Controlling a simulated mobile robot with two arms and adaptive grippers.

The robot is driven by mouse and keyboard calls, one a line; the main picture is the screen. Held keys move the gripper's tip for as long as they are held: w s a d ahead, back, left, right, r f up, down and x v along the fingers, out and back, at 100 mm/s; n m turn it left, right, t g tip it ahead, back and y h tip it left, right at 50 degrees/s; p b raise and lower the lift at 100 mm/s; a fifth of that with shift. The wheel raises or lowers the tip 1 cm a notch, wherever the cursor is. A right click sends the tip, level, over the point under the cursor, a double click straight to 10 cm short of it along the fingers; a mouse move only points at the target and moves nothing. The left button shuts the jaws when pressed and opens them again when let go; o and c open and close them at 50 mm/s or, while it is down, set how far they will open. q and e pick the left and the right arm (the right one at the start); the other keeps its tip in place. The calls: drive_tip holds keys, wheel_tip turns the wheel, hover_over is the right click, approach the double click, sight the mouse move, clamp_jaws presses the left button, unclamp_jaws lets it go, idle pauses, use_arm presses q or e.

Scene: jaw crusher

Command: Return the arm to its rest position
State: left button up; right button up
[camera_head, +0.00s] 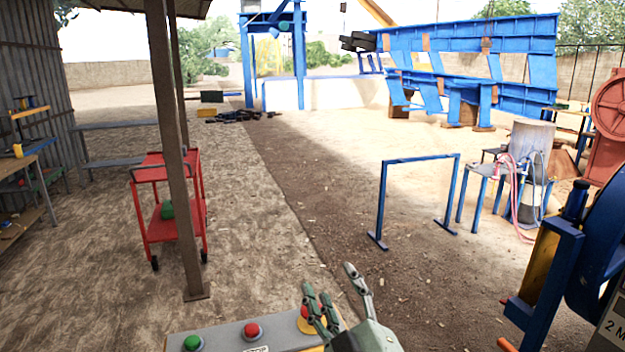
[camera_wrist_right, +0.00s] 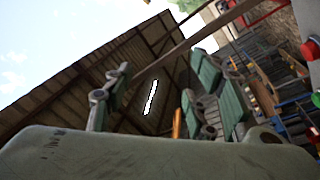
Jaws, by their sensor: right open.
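My right gripper (camera_head: 340,300) is at the bottom centre of the head view, by the right end of a grey control panel. Its fingers are spread and empty, pointing up and away. The fingers also show in the right wrist view (camera_wrist_right: 160,95), apart, with a shed roof behind them. The panel (camera_head: 222,341) carries a green button (camera_head: 192,343), a red button (camera_head: 252,330) and a larger red button (camera_head: 312,311), which the fingers partly overlap in the picture. I cannot tell whether they touch it. My left gripper is not in view.
A brown post (camera_head: 172,150) and a red trolley (camera_head: 148,215) stand left of centre. A blue frame (camera_head: 420,158) stands on open ground. Blue machinery (camera_head: 575,260) is close on the right. A workbench (camera_head: 30,160) is at far left. The middle ground is clear.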

drive_tip(key=s+d+f+m+g+h, duration=0.35)
drive_tip(key=s+d+f, duration=0.2)
drive_tip(key=f, duration=0.55)
drive_tip(key=s+d+f+m+g+h, duration=0.2)
drive_tip(key=s+d+f+m+g, duration=0.3)
drive_tip(key=f, duration=0.5)
drive_tip(key=s+d+f+m+g, duration=0.1)
drive_tip(key=s+d+f+g, duration=0.3)
drive_tip(key=s, duration=0.6)
drive_tip(key=s+d+f+m+g, duration=0.15)
drive_tip(key=s+f+g, duration=0.35)
drive_tip(key=s, duration=0.5)
wheel_tip(320, 180, down, 29)
drive_tip(key=s+n+b, duration=0.1)
drive_tip(key=s, duration=0.1)
drive_tip(key=s+d+f+g, duration=0.1)
drive_tip(key=s+d+f, duration=0.2)
drive_tip(key=s+f, duration=1.3)
drive_tip(key=shift+s+d+f+b, duration=0.15)
drive_tip(key=shift+s+f+b, duration=0.1)
drive_tip(key=shift+f+b, duration=0.15)
